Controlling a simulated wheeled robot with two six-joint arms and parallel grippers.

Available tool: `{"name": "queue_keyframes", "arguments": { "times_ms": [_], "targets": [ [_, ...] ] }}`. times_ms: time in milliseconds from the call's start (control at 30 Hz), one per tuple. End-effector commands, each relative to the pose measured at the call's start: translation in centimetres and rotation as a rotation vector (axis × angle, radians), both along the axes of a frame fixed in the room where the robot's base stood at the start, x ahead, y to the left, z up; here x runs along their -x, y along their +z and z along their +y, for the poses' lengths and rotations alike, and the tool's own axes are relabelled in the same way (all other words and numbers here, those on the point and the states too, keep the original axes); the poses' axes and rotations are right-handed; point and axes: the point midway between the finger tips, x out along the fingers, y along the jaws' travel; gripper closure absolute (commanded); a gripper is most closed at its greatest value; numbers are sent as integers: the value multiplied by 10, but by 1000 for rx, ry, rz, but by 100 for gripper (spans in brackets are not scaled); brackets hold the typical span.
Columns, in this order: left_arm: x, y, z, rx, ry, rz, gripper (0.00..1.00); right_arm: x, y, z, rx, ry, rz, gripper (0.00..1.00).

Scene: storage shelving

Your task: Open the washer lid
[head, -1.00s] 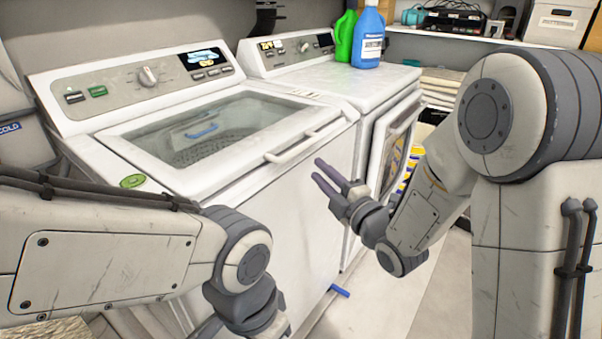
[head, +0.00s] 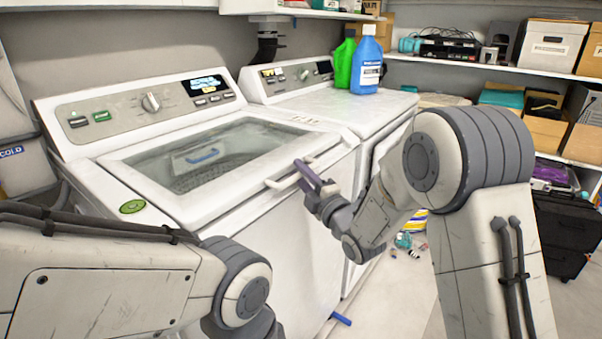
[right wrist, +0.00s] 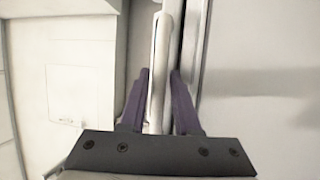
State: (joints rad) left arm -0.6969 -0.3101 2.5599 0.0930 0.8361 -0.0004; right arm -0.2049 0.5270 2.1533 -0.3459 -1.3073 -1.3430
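The white washer's lid (head: 147,165), with a glass window, is shut on top of the washer (head: 75,165) in the head view. A white bar handle (head: 282,183) runs along the lid's front edge. My right gripper (head: 311,178), with purple fingers, is at the middle of this handle. In the right wrist view the handle (right wrist: 162,70) passes between its two fingers, which stand apart on either side with narrow gaps. My left gripper is out of view; only my left forearm shows at the lower left.
A second white machine (head: 345,108) stands right of the washer, with a green bottle (head: 343,65) and a blue bottle (head: 368,62) on top. Shelves with boxes (head: 552,45) line the back right. A blue piece (head: 341,319) lies on the floor.

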Motion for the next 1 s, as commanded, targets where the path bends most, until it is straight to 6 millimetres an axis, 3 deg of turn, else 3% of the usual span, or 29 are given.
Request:
{"name": "queue_keyframes", "arguments": {
  "times_ms": [167,200,267,300,1000],
  "targets": [
    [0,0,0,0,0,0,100,0,0,0,0,0,0,69],
    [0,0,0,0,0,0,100,0,0,0,0,0,0,73],
    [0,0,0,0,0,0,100,0,0,0,0,0,0,96],
    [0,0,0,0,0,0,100,0,0,0,0,0,0,100],
    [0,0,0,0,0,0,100,0,0,0,1,0,1,100]
  ]
}}
